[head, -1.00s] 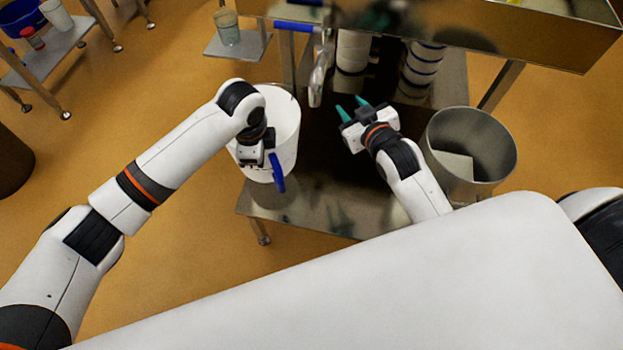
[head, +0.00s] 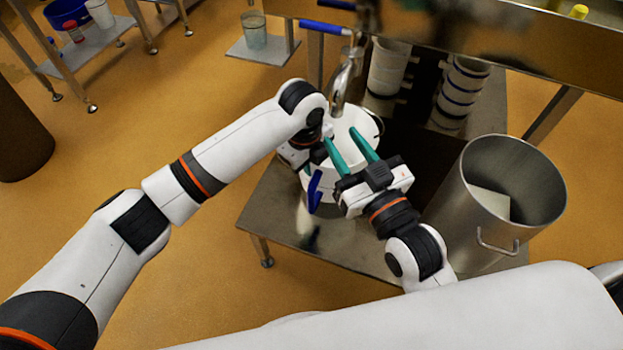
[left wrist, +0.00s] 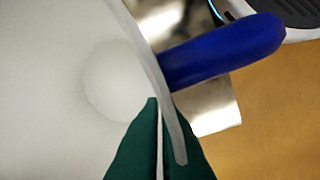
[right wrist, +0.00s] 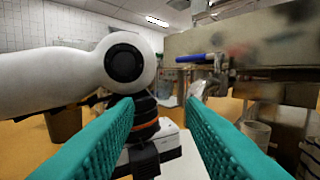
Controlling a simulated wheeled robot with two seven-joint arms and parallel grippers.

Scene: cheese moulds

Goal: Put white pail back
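The white pail (head: 346,122) is upright below the metal tap, partly hidden by both my grippers; its inside fills the left of the left wrist view (left wrist: 60,80). A blue handle (head: 315,190) sticks out at its side; it also shows in the left wrist view (left wrist: 225,52). My left gripper (head: 307,168) is at the pail's near left rim, its green fingers (left wrist: 158,105) closed on the pail wall. My right gripper (head: 344,137) is open and empty, its fingers over the pail in the head view. Whether the pail's base touches the steel shelf is hidden.
A steel shelf (head: 275,215) lies below. A large metal bin (head: 480,235) stands right of my right gripper. White mould stacks (head: 388,70) stand behind, under a steel trough (head: 450,40). The tap (head: 345,75) hangs close to the pail. Floor is open at left.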

